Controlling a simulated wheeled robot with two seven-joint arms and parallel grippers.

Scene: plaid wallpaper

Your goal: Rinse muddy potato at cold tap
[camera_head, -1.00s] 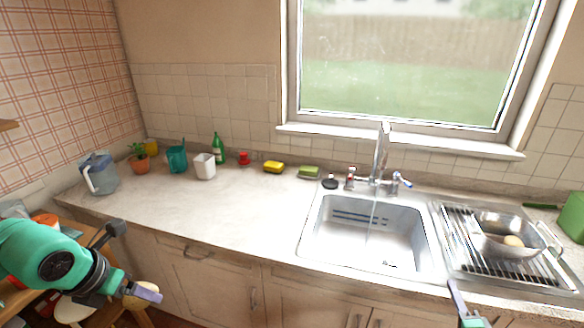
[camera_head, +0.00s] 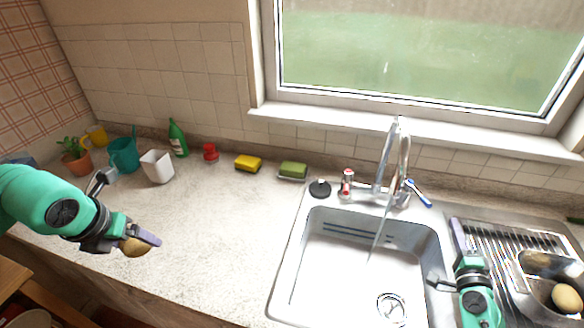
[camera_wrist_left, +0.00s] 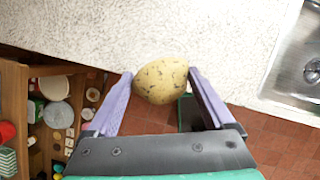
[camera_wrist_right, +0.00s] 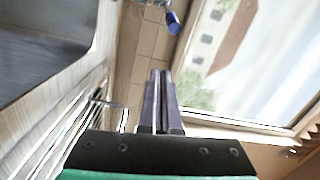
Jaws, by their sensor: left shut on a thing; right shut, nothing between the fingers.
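A tan potato with dark specks (camera_wrist_left: 161,81) is between the purple fingers of my left gripper (camera_wrist_left: 160,88). In the head view the left gripper (camera_head: 142,242) holds the potato (camera_head: 133,247) over the counter's front edge, left of the sink. The sink (camera_head: 357,262) is empty, and water runs from the chrome tap (camera_head: 400,150) into it. A red-marked handle (camera_head: 347,184) is left of the spout and a blue-marked handle (camera_head: 418,193) is right of it. My right gripper (camera_head: 457,233) is shut and empty at the sink's right side; its closed fingers show in the right wrist view (camera_wrist_right: 160,95).
A drying rack (camera_head: 490,235) and a metal colander (camera_head: 535,290) holding another potato (camera_head: 567,298) stand right of the sink. Sponges, a white cup (camera_head: 157,167) and a green bottle (camera_head: 178,138) line the back. The counter (camera_head: 215,230) between is clear.

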